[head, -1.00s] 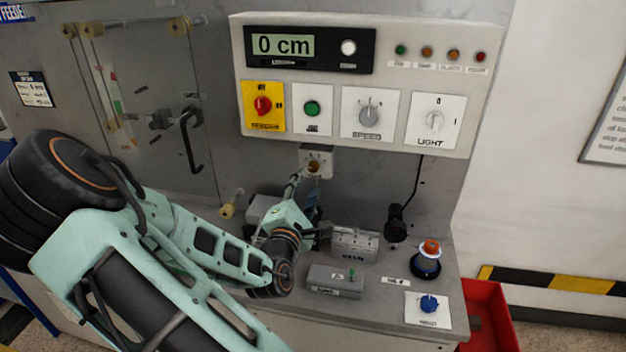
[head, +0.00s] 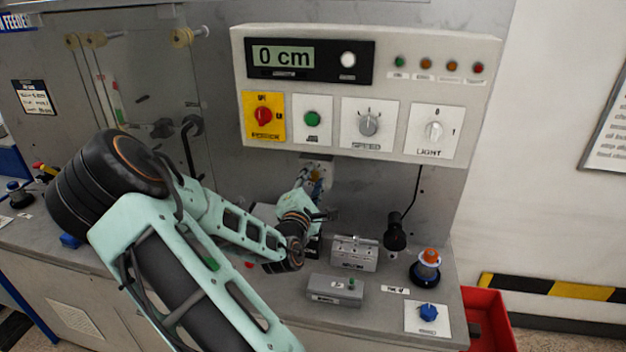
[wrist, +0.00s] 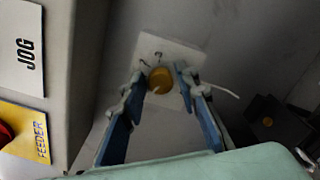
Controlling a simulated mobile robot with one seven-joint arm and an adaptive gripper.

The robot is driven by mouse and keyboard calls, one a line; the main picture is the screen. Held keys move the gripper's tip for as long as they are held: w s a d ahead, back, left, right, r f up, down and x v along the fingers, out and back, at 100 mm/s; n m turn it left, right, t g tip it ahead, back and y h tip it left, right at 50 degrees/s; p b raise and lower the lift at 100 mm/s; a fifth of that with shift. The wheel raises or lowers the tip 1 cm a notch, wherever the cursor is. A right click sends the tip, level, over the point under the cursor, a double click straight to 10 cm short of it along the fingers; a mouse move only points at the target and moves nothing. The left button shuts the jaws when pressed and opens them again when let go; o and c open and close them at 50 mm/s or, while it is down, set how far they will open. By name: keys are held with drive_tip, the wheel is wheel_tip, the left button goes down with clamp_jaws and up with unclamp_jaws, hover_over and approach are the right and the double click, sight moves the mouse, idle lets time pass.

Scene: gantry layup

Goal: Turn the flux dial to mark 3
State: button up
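A round brass-yellow dial (wrist: 160,80) sits on a pale square plate (wrist: 175,50) on the wall, seen in the wrist view; I take it for the flux dial, but its label and marks are too small to read. My gripper (wrist: 158,84) is open, with one blue finger on each side of the dial; whether the fingertips touch it I cannot tell. In the head view my gripper (head: 312,182) is below the control panel and covers most of the plate (head: 318,163). The dial's setting cannot be read.
The control panel (head: 480,80) overhangs above, with FEEDER, JOG, a grey dial (head: 368,123) and LIGHT. On the bench stand grey boxes (head: 355,253), a black cylinder on a cable (head: 396,232), an orange-topped beacon (head: 429,262) and a blue knob (head: 428,312).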

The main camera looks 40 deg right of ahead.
clamp_jaws()
